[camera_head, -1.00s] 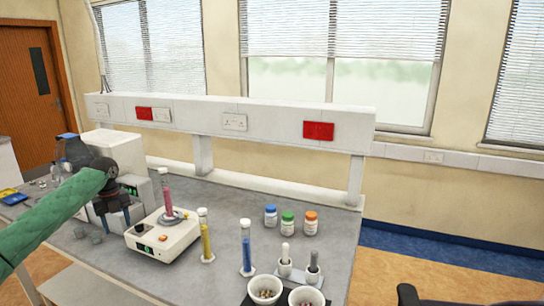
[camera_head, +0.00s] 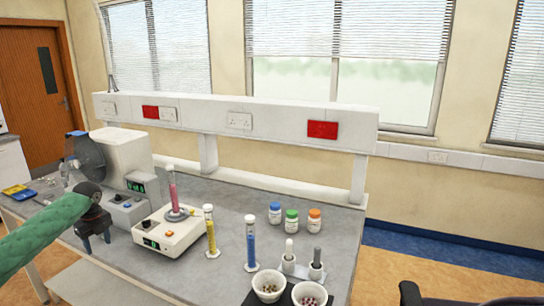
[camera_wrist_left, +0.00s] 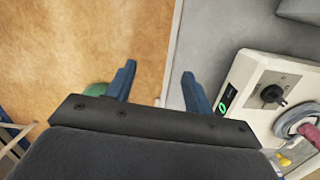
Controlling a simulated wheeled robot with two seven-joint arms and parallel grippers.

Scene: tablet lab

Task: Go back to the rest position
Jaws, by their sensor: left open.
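My left gripper (camera_head: 97,243) is at the left front edge of the bench (camera_head: 200,275), left of the white stirrer (camera_head: 168,236). In the left wrist view, its two blue fingers (camera_wrist_left: 158,82) are apart with nothing between them. They hang over the bench edge, with the brown floor (camera_wrist_left: 90,40) below. The stirrer (camera_wrist_left: 243,100) lies to their right. A cylinder with pink liquid (camera_head: 172,190) stands on the stirrer. My right gripper is in neither view.
Cylinders with yellow liquid (camera_head: 211,237) and blue liquid (camera_head: 251,250) stand right of the stirrer. Several capped bottles (camera_head: 292,222) stand behind. Two white bowls (camera_head: 268,282) hold tablets at the front. A white machine (camera_head: 130,165) stands behind my left gripper.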

